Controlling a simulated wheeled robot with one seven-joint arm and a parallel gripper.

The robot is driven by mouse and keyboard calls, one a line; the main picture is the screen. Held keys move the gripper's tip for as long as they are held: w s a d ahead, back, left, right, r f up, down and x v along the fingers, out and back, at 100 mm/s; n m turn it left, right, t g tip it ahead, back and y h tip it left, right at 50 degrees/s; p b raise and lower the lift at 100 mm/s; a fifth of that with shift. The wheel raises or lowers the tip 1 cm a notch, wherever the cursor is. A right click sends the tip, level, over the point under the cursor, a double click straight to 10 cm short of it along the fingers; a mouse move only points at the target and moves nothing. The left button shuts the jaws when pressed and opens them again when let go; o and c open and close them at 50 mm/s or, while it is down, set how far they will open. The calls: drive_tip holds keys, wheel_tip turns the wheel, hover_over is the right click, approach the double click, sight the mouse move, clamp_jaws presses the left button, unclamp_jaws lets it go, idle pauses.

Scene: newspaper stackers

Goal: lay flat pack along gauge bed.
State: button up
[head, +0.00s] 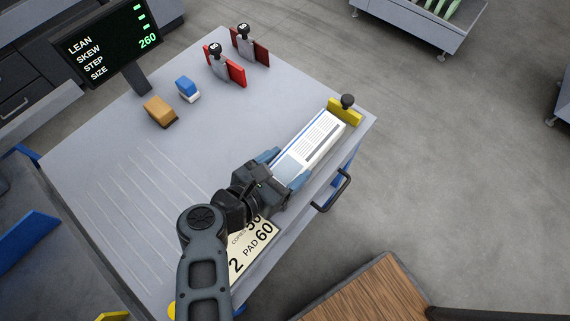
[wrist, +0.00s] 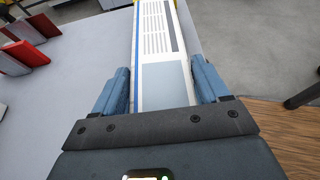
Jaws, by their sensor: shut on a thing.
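The flat pack (head: 314,141) is a long white slab with a blue stripe and printed lines. It lies over the right edge area of the grey bench top, its far end close to a yellow block with a black knob (head: 344,112). My gripper (head: 282,169) is shut on the pack's near part, with one blue finger on each side. The pack also shows in the wrist view (wrist: 162,60), running away between the fingers. I cannot tell whether its underside touches the surface. The gauge bed (head: 110,140) seems to be this grey top; the part under the pack is hidden.
Red blocks with black knobs (head: 225,65), a blue-and-white block (head: 187,88) and an orange block (head: 160,111) stand on the far part. A screen (head: 105,45) reads LEAN, SKEW, STEP, SIZE 260. A printed card (head: 252,250) lies near my arm. The scored left area is clear.

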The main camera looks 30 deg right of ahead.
drive_tip(key=shift+f+b, duration=0.55)
drive_tip(key=shift+b, duration=0.05)
drive_tip(key=o, duration=1.4)
drive_tip(key=shift+a, duration=0.1)
drive_tip(key=shift+b+v, duration=0.8)
drive_tip(key=shift+v, duration=3)
